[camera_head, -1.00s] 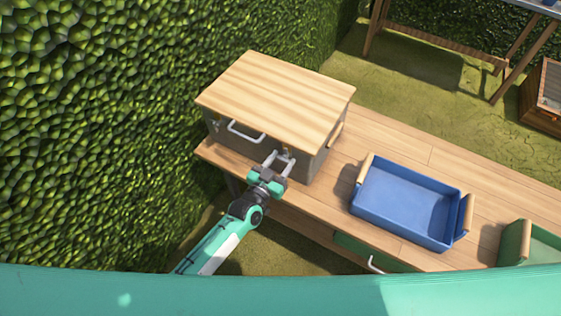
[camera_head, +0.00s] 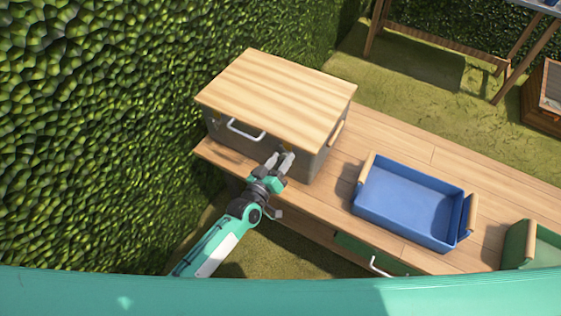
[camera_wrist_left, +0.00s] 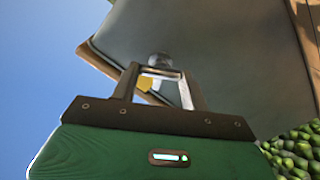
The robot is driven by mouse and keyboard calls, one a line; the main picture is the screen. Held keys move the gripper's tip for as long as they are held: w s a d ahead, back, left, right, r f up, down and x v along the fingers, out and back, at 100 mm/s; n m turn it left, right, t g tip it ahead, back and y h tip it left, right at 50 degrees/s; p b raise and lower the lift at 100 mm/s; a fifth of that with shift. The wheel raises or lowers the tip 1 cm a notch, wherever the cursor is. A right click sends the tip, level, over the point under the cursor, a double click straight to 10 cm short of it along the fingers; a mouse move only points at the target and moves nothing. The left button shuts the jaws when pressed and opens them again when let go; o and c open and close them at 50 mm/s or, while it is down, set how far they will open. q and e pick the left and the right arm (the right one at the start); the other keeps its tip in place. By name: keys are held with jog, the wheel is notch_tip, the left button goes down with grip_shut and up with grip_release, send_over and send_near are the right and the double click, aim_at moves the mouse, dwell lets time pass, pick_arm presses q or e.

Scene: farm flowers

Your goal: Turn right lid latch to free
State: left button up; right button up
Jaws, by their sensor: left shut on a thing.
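A grey box (camera_head: 312,163) with a light wooden lid (camera_head: 275,95) stands at the bench's left end. My left gripper (camera_head: 284,157) is at the box's front face, under the right part of the lid's front edge, and is shut on the right lid latch. In the left wrist view, a small dark rounded latch (camera_wrist_left: 159,60) shows at the fingertips of my left gripper (camera_wrist_left: 158,72), against the grey box wall (camera_wrist_left: 225,70). A small yellow piece shows between the fingers. The fingers hide most of the latch in the head view. My right gripper is out of view.
A white handle (camera_head: 246,133) is on the box front, left of my gripper. A blue tray (camera_head: 408,205) and a green tray (camera_head: 520,245) stand to the right on the wooden bench (camera_head: 400,137). A hedge (camera_head: 100,120) rises close on the left.

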pick_arm(q)
jog(key=shift+f+n, duration=0.15)
jog(key=shift+n, duration=0.35)
jog(key=n+b, duration=0.1)
jog(key=n, duration=0.1)
jog(key=shift+n, duration=0.4)
jog(key=n+b, duration=0.1)
jog(key=n, duration=0.3)
jog(key=shift+a+f+b, duration=0.1)
jog(key=shift+b, duration=0.2)
jog(key=n, duration=0.2)
jog(key=shift+n+b, duration=0.35)
jog(key=shift+n, duration=0.35)
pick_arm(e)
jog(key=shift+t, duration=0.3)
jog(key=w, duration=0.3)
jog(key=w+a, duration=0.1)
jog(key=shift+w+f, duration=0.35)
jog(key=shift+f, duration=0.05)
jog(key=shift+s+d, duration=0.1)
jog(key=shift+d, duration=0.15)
